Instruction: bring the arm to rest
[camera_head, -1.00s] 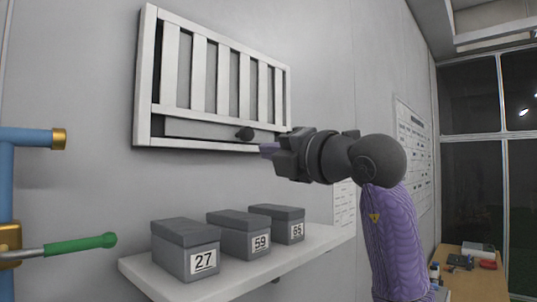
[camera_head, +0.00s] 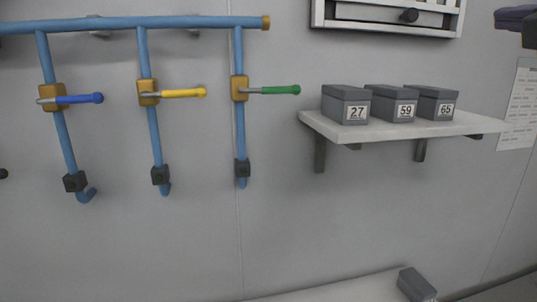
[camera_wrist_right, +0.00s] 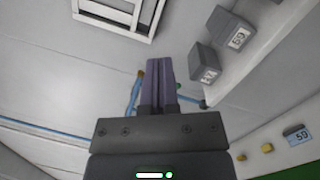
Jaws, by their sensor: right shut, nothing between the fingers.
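My right gripper (camera_head: 515,19) shows only in part at the top right edge of the head view, its purple fingers pointing left. In the right wrist view the two purple fingers (camera_wrist_right: 157,80) are together with nothing between them. The arm behind the gripper is out of the head view. The gripper is in the air, apart from the wall shelf and its boxes. My left gripper is not in view.
A white wall shelf (camera_head: 345,133) holds grey boxes 27 (camera_head: 344,91), 59 (camera_head: 391,89) and 65 (camera_head: 436,90). A white slatted frame (camera_head: 458,20) hangs above. Blue pipes (camera_head: 200,22) with blue, yellow and green levers are at left. A grey box (camera_head: 417,284) is low down.

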